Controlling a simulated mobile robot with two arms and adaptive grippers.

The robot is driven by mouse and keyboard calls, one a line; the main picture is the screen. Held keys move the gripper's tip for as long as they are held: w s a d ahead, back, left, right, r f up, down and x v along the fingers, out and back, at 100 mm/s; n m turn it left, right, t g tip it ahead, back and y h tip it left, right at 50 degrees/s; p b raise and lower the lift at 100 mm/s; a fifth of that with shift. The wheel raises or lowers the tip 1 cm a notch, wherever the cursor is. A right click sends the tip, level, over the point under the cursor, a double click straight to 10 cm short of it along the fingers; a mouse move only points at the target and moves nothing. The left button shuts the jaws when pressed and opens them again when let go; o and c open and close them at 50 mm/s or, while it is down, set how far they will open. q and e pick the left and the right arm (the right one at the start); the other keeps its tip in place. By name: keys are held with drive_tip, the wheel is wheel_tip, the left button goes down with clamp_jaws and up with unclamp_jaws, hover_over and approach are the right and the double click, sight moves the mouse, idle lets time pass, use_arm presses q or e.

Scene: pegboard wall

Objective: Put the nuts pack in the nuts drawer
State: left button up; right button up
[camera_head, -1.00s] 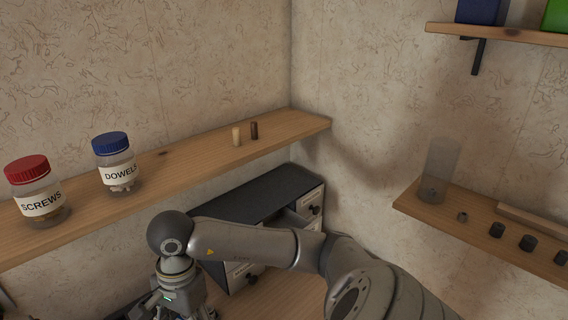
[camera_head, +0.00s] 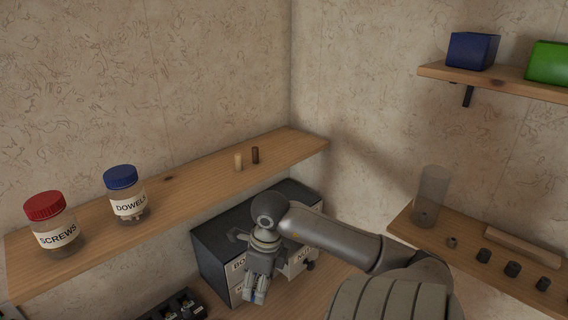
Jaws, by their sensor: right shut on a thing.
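The dark drawer cabinet (camera_head: 222,228) stands under the long shelf, with pale labelled drawer fronts. The front at its right, whose label seems to start with "NU" (camera_head: 304,254), has a dark knob and is partly covered by my right arm. I cannot tell how far it is open. My right gripper (camera_head: 255,296) points down in front of the cabinet, left of that drawer front. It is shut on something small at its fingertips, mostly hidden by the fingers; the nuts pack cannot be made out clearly. My left gripper is out of view.
A screws jar (camera_head: 55,225) and a dowels jar (camera_head: 126,195) stand on the long shelf (camera_head: 185,202), with two small pegs. A dark tray (camera_head: 178,305) lies at lower left. The right shelf holds a clear cylinder (camera_head: 430,195) and several dark pieces.

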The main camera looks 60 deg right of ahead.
drive_tip(key=s+d+r+m+p, duration=0.2)
drive_tip(key=s+d+r+m, duration=0.3)
drive_tip(key=d, duration=0.3)
drive_tip(key=m+b, duration=0.1)
drive_tip(key=b, duration=0.5)
approach(289, 255)
drive_tip(key=shift+a+f+h, duration=0.4)
drive_tip(key=shift+a+f, duration=0.3)
drive_tip(key=shift+a, duration=0.2)
drive_tip(key=shift+w+d+f+b, duration=0.35)
drive_tip(key=shift+d+f+b, duration=0.15)
drive_tip(key=shift+b, duration=0.35)
wheel_tip(289, 255, down, 3)
drive_tip(key=b, duration=0.3)
drive_tip(key=shift+w+d+f, duration=0.1)
drive_tip(key=shift+d+f, duration=0.05)
drive_tip(key=shift+f, duration=0.15)
drive_tip(key=o, duration=0.8)
